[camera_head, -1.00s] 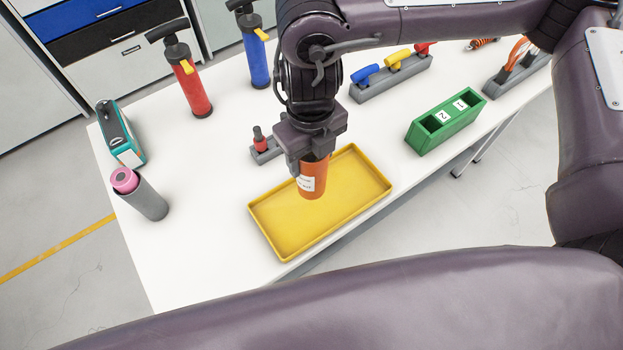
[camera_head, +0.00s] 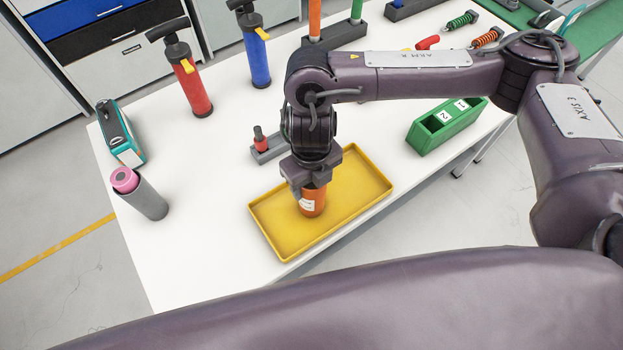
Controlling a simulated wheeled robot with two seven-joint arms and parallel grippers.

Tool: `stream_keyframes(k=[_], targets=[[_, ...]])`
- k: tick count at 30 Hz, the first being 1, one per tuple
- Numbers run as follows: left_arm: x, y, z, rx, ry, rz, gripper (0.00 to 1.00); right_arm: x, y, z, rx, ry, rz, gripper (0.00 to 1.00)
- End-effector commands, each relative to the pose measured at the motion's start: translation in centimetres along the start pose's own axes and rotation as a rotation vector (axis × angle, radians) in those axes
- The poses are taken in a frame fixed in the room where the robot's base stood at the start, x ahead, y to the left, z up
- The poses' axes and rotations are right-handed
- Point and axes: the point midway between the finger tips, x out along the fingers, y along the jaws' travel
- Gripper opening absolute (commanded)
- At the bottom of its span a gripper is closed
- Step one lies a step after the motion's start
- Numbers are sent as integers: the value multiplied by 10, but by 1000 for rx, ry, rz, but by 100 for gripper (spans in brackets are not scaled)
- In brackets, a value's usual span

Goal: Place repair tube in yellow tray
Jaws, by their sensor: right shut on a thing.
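The repair tube (camera_head: 314,203) is an orange cylinder with a white label. It stands upright within the outline of the yellow tray (camera_head: 352,205), low over or on its floor; I cannot tell if its base touches. My right gripper (camera_head: 311,187) is above it, pointing down and shut on its upper part, which the jaws hide. The tray lies flat near the front edge of the white table. My left gripper is not in view.
A green box (camera_head: 445,127) with numbered slots stands right of the tray. A small grey stand with a red piece (camera_head: 261,142) is just behind it. The front left table is clear.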

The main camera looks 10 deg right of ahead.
Motion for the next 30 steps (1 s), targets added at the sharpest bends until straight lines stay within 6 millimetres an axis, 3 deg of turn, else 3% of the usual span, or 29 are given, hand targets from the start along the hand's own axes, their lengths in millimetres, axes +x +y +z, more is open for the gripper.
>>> stream_keyframes(k=[4, 5, 9, 21, 30], targets=[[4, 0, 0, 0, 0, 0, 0, 5, 0, 0, 0, 0, 0, 23], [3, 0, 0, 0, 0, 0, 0, 3, 0, 0, 0, 0, 0, 60], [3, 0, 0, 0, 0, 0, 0, 3, 0, 0, 0, 0, 0, 78], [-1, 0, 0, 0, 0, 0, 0, -5, 0, 1, -1, -2, 0, 78], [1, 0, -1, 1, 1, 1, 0, -54, -1, 1, -3, -7, -4, 78]])
